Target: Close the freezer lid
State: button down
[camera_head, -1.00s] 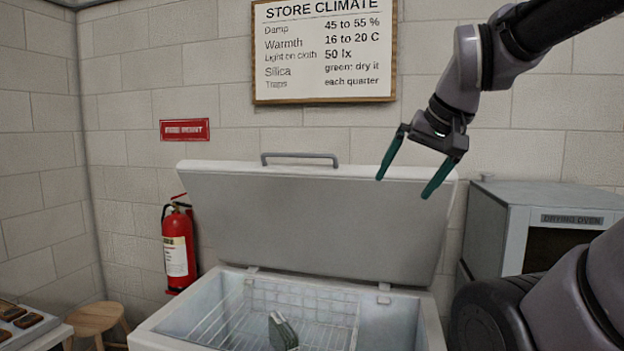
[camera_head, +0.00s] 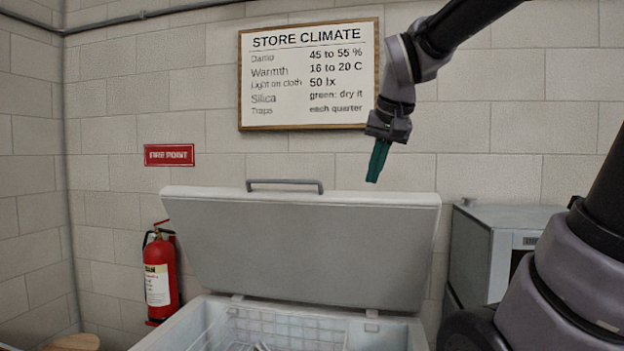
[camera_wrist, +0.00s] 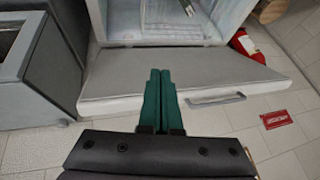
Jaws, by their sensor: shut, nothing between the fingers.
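The freezer lid (camera_head: 300,250) is a wide pale grey panel that stands raised, leaning back near the wall. A grey bar handle (camera_head: 285,183) sits on its top edge; the handle also shows in the wrist view (camera_wrist: 215,99). The open freezer (camera_head: 190,318) is below, with a wire basket (camera_head: 270,328) inside. My gripper (camera_head: 374,180) has green fingers that are shut together and empty. In the head view it is just above the lid's top edge, right of the handle. In the wrist view the fingers (camera_wrist: 157,75) overlap the lid, so contact is unclear.
A drying oven (camera_head: 490,250) stands right of the freezer. A red fire extinguisher (camera_head: 160,275) hangs at the left, under a red sign (camera_head: 169,155). A framed climate board (camera_head: 309,75) is on the wall behind. A stool (camera_head: 72,343) shows at lower left.

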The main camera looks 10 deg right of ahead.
jog(key=w+a+r+m+h, duration=0.1)
jog(key=w+a+r, duration=0.1)
jog(key=w, duration=0.8)
jog(key=w+a+r+m+h, duration=0.1)
jog(key=w+a+r+h, duration=0.1)
jog(key=w, duration=0.7)
jog(key=w+a+r+m+h, duration=0.1)
jog(key=w+a+r, duration=0.15)
jog(key=w, duration=0.75)
jog(key=x, duration=1)
jog(key=shift+s+d, duration=0.15)
jog(key=shift+d, duration=0.05)
jog(key=shift+s+a+f, duration=0.2)
jog(key=shift+s+a, duration=0.55)
jog(key=shift+s, duration=0.35)
jog(key=shift+s+a+f, duration=0.25)
jog(key=shift+s+a, duration=0.1)
jog(key=shift+s, duration=0.2)
